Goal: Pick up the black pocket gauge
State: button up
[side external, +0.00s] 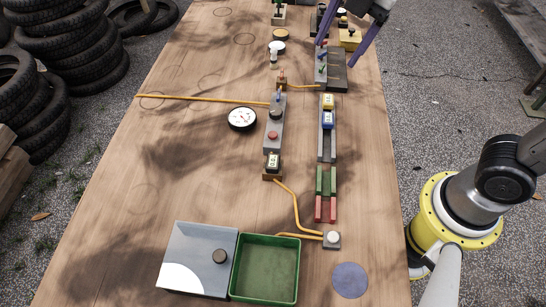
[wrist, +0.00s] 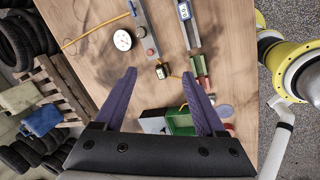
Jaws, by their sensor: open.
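The black pocket gauge (side external: 273,163) is a small black block with a pale face. It sits at the near end of the grey strip left of the table's middle. In the wrist view the black pocket gauge (wrist: 161,72) appears between my fingertips, but well below them. My gripper (side external: 336,53) has two purple fingers, spread wide with nothing between them. It is high over the far right part of the table, apart from the gauge. The gripper also shows in the wrist view (wrist: 160,74).
Similar yellow (side external: 327,101) and blue (side external: 327,119) blocks sit on a rail to the right. A round white dial (side external: 242,118) lies left. An orange hose (side external: 289,194) runs close by the gauge. A green tray (side external: 265,298) and grey plate (side external: 190,248) are nearer. The table's left side is mostly clear.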

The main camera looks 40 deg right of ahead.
jog(key=w+a+f+n+g, duration=0.25)
jog(key=a+f+n, duration=0.2)
jog(key=a, duration=0.25)
jog(key=h, duration=0.1)
send_over(273, 162)
notch_tip(273, 162, down, 7)
jog(key=shift+n+g, duration=0.25)
jog(key=shift+n, duration=0.1)
jog(key=f, duration=0.8)
jog(key=shift+d+f, duration=0.2)
jog(key=shift+a+f, duration=0.15)
jog(key=shift+f, duration=1.2)
jog(key=shift+a+f, duration=0.1)
jog(key=shift+f, duration=1.25)
grip_shut()
